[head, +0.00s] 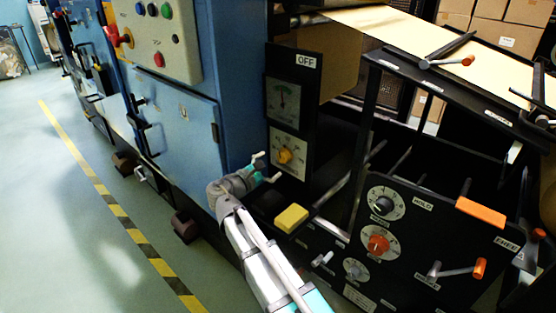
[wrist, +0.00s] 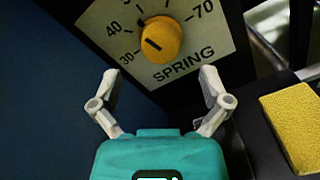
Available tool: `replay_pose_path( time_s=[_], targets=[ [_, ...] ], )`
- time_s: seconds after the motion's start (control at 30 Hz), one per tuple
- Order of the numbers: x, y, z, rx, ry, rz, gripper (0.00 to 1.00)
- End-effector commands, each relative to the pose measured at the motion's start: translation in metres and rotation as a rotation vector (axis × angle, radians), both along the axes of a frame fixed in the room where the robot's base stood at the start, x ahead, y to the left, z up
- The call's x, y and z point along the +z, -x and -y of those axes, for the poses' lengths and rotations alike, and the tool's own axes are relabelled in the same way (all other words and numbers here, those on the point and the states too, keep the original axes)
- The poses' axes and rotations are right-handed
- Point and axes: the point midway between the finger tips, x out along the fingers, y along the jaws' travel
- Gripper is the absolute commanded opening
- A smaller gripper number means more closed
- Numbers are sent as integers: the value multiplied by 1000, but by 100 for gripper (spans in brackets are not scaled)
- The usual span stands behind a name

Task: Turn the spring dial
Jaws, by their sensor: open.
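The spring dial is a yellow knob (wrist: 160,40) on a pale scale plate (wrist: 205,45) marked SPRING, with 30, 40 and 70 readable in the wrist view. A dark line on the knob slants toward the upper left. In the head view the yellow knob (head: 285,156) sits on the lower plate of a black upright panel, below a gauge. My gripper (wrist: 158,82) is open and empty, its two pale fingers spread below the knob and apart from it. In the head view my gripper (head: 268,168) is just left of and below the dial.
A yellow block (head: 291,218) lies on a black surface right of my gripper. A black panel (head: 400,240) with several knobs and orange handles stands at the right. The blue machine cabinet (head: 180,130) is at the left, with open floor beyond the striped line.

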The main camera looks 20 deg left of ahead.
Motion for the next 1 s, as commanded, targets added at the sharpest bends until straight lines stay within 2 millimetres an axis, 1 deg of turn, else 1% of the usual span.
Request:
replay_pose_path(
  time_s=[0.03,0.2,0.4,0.6,1.0],
  targets=[
    [0,9,-4,3,0,1,97],
    [0,31,-13,3,0,1,97],
    [0,47,-20,2,1,1,97],
    [0,52,-22,-1,1,0,97],
    [0,52,-22,-1,1,0,97]
  ],
)
